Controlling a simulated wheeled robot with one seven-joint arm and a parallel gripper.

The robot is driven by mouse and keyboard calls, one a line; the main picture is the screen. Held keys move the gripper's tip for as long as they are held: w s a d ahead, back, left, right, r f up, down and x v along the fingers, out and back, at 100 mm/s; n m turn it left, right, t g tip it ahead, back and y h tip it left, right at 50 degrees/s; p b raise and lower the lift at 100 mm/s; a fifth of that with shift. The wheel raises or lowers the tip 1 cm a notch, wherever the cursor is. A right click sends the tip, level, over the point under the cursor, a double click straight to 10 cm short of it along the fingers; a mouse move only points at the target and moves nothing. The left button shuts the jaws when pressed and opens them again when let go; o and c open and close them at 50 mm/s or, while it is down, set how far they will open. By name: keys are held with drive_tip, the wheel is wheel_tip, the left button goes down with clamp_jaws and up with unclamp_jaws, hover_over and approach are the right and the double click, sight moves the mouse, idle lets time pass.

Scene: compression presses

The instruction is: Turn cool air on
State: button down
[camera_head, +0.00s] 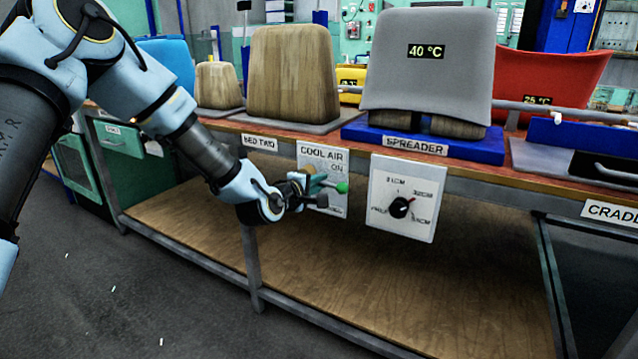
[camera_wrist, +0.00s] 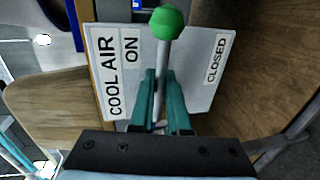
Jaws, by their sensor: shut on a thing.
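The cool air panel (camera_head: 322,166) is a white plate on the bench front, marked COOL AIR and ON at the top. In the wrist view the panel (camera_wrist: 190,82) also shows a CLOSED label at its other end. Its lever has a grey shaft and a green ball knob (camera_head: 342,187), also seen in the wrist view (camera_wrist: 167,22). The lever sticks out from the panel between the ON and CLOSED labels. My gripper (camera_head: 312,187) is at the panel, its teal fingers (camera_wrist: 158,85) shut on the lever shaft below the knob. The fingers hide part of the shaft.
A white dial panel (camera_head: 404,197) with a black knob is just right of the lever. Above are the grey spreader press (camera_head: 425,75) reading 40 °C and wooden blocks (camera_head: 293,75). A lower wooden shelf (camera_head: 330,290) is bare.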

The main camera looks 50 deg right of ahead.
drive_tip(key=shift+r, duration=0.15)
idle(0.4)
drive_tip(key=c, duration=0.9)
unclamp_jaws()
drive_tip(key=shift+a, duration=0.1)
drive_tip(key=v, duration=1)
drive_tip(key=shift+a+p, duration=0.25)
drive_tip(key=shift+p, duration=0.05)
